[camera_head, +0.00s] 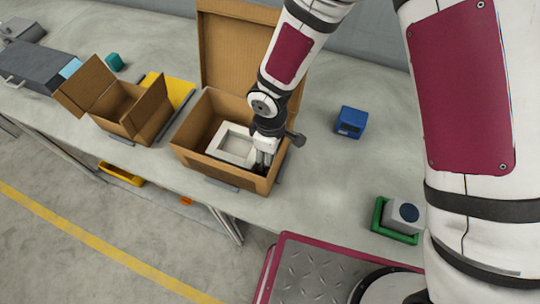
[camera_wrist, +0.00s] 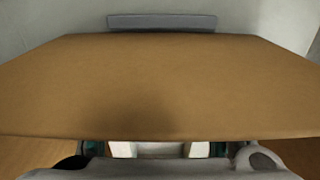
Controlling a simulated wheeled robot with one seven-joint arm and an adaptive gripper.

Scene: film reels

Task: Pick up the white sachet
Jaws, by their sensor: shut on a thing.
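The white sachet (camera_head: 234,144) looks like a pale, squarish piece with a raised rim, inside the open cardboard box (camera_head: 215,168) in the middle of the bench. My gripper (camera_head: 263,160) reaches down into this box at its right side and is shut on the sachet's right edge. In the wrist view the fingertips (camera_wrist: 160,150) show at the bottom with a pale strip between them. The box's wall fills most of that view, and much of the grip is hidden.
A smaller open cardboard box (camera_head: 130,112) stands to the left by a yellow tray (camera_head: 172,90). A blue block (camera_head: 351,122) sits to the right. A green tray (camera_head: 393,232) holds a grey item. The large box's lid (camera_head: 228,50) stands upright behind.

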